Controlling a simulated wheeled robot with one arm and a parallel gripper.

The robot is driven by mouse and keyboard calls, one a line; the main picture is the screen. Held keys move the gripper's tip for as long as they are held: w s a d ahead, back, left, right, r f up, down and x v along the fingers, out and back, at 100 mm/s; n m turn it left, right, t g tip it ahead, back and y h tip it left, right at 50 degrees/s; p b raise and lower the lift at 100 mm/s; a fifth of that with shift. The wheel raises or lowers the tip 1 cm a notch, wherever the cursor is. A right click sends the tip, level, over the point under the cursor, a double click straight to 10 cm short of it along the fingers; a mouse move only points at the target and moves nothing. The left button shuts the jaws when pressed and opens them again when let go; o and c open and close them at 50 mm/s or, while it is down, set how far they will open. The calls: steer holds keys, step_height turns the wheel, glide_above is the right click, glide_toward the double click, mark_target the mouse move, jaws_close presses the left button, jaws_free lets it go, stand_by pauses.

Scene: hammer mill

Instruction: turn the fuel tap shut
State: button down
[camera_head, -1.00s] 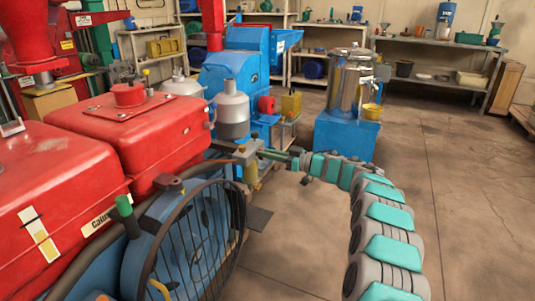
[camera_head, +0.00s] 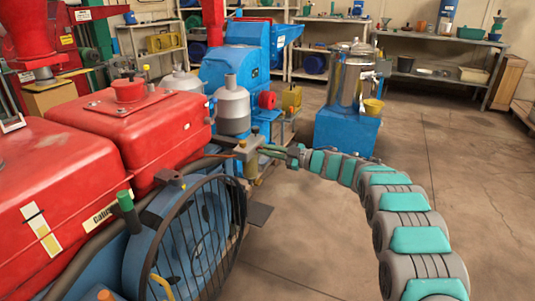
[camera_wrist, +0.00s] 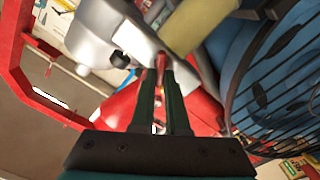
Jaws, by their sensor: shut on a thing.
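The fuel tap shows in the wrist view as a small red lever (camera_wrist: 161,61) in front of a grey metal body (camera_wrist: 118,33). My gripper (camera_wrist: 161,72) has its two dark green fingers close together, shut on the red lever at their tips. In the head view my gripper (camera_head: 262,148) reaches in from the right to the grey and brass fitting (camera_head: 250,160) beside the engine.
A red fuel tank (camera_head: 140,125) and a black wire fan guard (camera_head: 200,240) stand close to the left of the fitting. A grey canister (camera_head: 232,105) rises behind it. A blue stand (camera_head: 345,135) is further back. The floor to the right is clear.

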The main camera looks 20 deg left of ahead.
steer(key=n+b, duration=0.2)
steer(key=n, duration=0.1)
steer(key=n+b, duration=0.3)
steer(key=n, duration=0.1)
steer(key=f+n+b, duration=0.1)
steer(key=n+b, duration=0.2)
steer(key=shift+s+f+n, duration=0.1)
steer(key=shift+s+n, duration=0.15)
steer(key=shift+n, duration=0.05)
steer(key=shift+a+n+b, duration=0.1)
steer(key=shift+n+b, duration=0.2)
steer(key=c, duration=0.9)
jaws_free()
steer(key=shift+s+d, duration=0.15)
steer(key=shift+d, duration=1.85)
steer(key=shift+s+d, duration=0.15)
steer(key=shift+d, duration=1.8)
steer(key=shift+w, duration=0.1)
